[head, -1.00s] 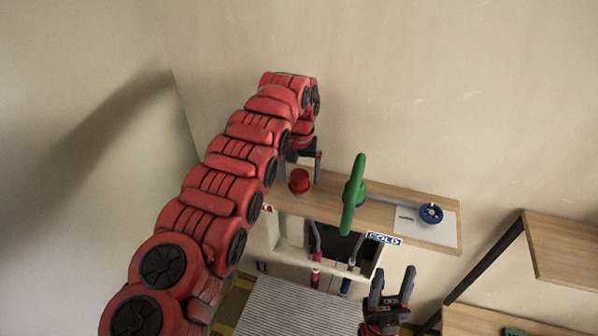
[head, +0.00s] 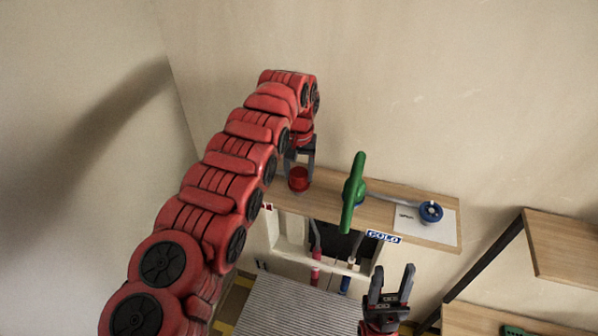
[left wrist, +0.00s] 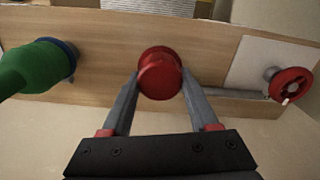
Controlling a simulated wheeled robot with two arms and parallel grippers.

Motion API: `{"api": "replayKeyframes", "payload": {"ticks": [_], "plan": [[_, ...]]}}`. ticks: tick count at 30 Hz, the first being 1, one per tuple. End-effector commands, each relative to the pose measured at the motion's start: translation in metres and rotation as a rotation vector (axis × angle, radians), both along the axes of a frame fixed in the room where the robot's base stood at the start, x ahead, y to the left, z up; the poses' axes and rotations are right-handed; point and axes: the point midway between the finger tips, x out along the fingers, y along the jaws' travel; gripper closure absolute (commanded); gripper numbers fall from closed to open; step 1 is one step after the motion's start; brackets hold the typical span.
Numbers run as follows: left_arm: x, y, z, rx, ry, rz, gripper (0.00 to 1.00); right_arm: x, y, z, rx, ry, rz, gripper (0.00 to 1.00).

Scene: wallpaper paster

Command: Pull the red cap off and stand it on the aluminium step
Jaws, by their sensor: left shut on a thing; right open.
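The red cap (head: 299,181) is at the left part of the wooden board, and it also shows in the left wrist view (left wrist: 160,73). My left gripper (head: 300,170) is shut on it, one finger on each side, also seen in the left wrist view (left wrist: 160,84). I cannot tell whether the cap is still seated on its fitting. The ribbed aluminium step (head: 295,308) lies below the board at the bottom of the head view, its top bare where visible. My right gripper (head: 391,276) is open and empty, to the right of the step.
A green lever (head: 353,192) stands up from the board (head: 400,206) right of the cap. A blue valve wheel (head: 430,211) is further right, and a red wheel (left wrist: 290,86) shows in the left wrist view. Pipes hang in an opening below. A wooden shelf (head: 565,250) is at right.

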Motion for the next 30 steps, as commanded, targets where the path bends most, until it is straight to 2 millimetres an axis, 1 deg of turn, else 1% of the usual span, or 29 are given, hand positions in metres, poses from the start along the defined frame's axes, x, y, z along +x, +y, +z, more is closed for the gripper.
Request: {"api": "replayKeyframes", "payload": {"ticks": [16,30], "plan": [[0.001,0.000,0.023,0.000,-0.004,0.000,1.00,0.000,0.000,0.000,0.000,0.000,0.000,0.50],[0.000,0.000,0.043,0.000,0.000,-0.001,1.00,0.000,0.000,0.011,0.000,0.000,0.000,0.50]]}}
